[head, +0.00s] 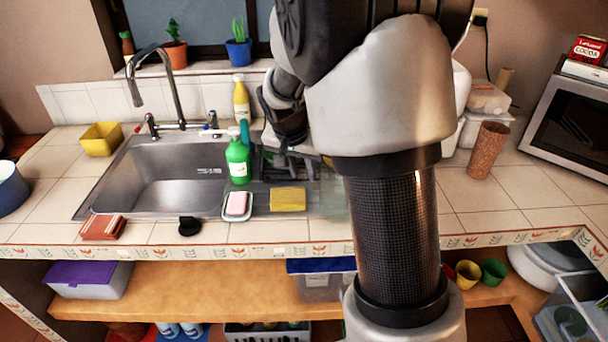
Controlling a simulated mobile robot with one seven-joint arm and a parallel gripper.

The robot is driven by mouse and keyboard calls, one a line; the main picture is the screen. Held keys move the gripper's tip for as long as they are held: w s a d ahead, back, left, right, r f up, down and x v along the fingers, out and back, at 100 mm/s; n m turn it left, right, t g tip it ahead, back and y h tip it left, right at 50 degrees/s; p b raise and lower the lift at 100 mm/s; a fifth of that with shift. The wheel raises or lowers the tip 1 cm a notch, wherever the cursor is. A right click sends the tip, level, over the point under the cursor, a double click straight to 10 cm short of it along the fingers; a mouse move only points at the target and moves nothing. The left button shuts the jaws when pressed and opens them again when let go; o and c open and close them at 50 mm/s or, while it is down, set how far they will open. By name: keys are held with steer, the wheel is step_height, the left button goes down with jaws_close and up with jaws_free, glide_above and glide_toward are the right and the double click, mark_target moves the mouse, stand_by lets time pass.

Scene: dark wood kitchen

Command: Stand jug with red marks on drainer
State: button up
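I cannot make out a jug with red marks. A pale, see-through shape (333,200) stands at the counter beside the yellow sponge, partly hidden by my arm; I cannot tell what it is and see no red marks on it. The drainer (305,172) is a dark rack right of the sink, largely covered by my arm and gripper. My gripper (282,150) points down over the drainer, behind the green bottle. Its fingertips are small and dark, so I cannot tell whether they are open or hold anything.
A green soap bottle (238,163), a pink soap on a dish (237,206) and a yellow sponge (287,199) stand close in front of the drainer. The steel sink (165,180) is left. A brown cup (488,150) and microwave (575,125) are right, with clear counter before them.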

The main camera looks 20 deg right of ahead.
steer(key=v, duration=0.9)
steer(key=s+a+r+n+t+y, duration=0.1)
steer(key=s+a+r+n, duration=0.1)
steer(key=s, duration=1)
steer(key=s+a+r+n+t+y, duration=0.1)
steer(key=s+r+n, duration=0.3)
steer(key=s, duration=0.7)
steer(key=shift+s+a+n+y+p, duration=0.3)
steer(key=shift+s+a+n+y, duration=0.1)
steer(key=shift+a+n, duration=0.45)
steer(key=shift+d+r, duration=0.1)
